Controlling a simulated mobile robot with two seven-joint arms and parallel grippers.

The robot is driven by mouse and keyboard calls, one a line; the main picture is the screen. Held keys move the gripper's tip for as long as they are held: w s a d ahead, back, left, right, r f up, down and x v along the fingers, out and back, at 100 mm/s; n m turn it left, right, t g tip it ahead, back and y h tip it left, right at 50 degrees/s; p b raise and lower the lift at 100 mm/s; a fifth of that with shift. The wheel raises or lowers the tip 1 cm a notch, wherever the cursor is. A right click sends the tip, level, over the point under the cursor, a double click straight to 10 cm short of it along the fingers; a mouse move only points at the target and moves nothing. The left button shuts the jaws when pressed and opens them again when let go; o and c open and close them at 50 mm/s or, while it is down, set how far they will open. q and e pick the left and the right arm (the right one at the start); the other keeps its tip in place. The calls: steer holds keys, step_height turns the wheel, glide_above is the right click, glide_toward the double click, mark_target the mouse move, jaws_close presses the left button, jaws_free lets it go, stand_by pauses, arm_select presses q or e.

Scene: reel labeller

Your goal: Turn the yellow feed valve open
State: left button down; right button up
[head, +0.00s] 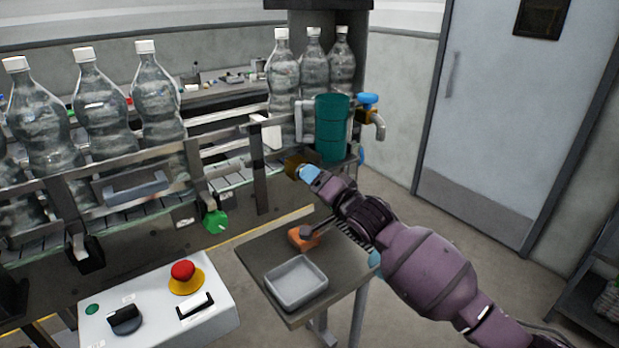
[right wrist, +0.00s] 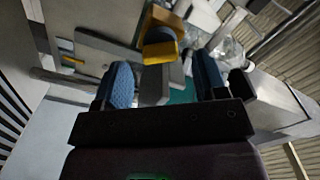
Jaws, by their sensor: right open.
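The yellow feed valve (head: 292,165) is on the conveyor's front side, below the teal cup, in the head view. In the right wrist view the yellow valve (right wrist: 161,53) is just beyond the fingertips, near the middle top. My right gripper (head: 308,173) reaches up to the valve from the lower right. In the right wrist view its two blue fingers (right wrist: 165,82) are apart, with nothing clearly held between them. I cannot tell whether a finger touches the valve. My left gripper is not in view.
A green valve (head: 215,221) is further left on the conveyor. The teal cup (head: 332,128) stands by a blue-handled tap (head: 368,100). A side table holds a grey tray (head: 296,282) and an orange block (head: 303,238) below my arm. A control box (head: 150,305) is front left.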

steer(key=shift+x, duration=1.45)
steer(key=shift+c, duration=0.2)
steer(key=c, duration=0.9)
steer(key=shift+r+n+p, duration=0.1)
steer(key=shift+n+p, duration=0.45)
steer(key=shift+n, duration=0.35)
steer(key=n+p, duration=0.1)
steer(key=n, duration=0.1)
steer(key=shift+n, duration=0.9)
